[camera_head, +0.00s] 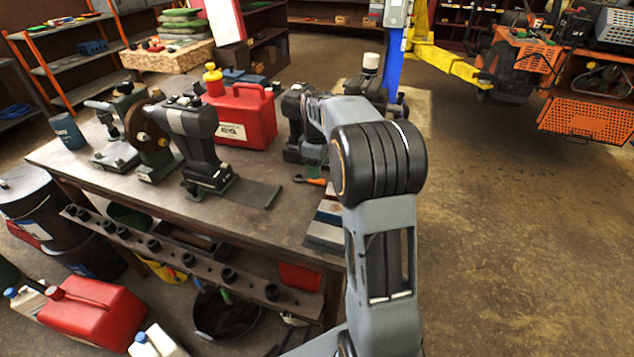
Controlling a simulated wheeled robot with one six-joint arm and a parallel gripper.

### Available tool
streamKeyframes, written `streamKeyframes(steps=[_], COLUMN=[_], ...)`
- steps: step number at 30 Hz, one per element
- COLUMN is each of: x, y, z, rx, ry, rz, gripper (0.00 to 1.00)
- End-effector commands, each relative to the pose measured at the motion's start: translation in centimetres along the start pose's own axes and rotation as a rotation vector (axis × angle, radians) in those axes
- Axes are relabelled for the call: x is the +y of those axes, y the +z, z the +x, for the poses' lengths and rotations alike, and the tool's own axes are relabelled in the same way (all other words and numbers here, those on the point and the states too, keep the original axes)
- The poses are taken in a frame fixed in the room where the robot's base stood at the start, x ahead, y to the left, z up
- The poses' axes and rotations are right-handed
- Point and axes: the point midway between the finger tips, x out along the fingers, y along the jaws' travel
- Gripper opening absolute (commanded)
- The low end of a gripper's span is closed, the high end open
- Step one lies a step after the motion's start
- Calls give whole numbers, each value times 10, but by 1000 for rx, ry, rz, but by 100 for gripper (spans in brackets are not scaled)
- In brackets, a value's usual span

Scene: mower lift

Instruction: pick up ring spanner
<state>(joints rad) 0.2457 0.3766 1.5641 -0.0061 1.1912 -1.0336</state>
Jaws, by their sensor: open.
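My arm reaches over the right end of the workbench (90,165). My gripper (306,156) is at its dark end, low over the bench beside the red fuel can; it is open, though its fingers are small and hard to make out. I cannot pick out a ring spanner in this view; my arm covers part of the bench's right end. A small tool with an orange handle (313,181) lies on the bench just below my gripper.
The red fuel can (240,115) and a dark bench machine (195,140) stand left of my gripper. Sockets line a lower rail (190,262). A blue lift post (393,65) with a yellow arm (445,62) stands behind. The floor at right is clear.

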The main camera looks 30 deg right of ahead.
Motion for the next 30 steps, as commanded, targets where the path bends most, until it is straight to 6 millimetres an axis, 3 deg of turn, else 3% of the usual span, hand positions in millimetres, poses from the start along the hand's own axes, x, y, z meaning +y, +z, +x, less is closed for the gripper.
streamKeyframes(steps=[9,19,30], x=[-3,-2,-2], y=[0,0,0], z=[39,43,43], rx=[-1,0,0], ry=[-1,0,0], rz=[0,0,0], gripper=[55,55,20])
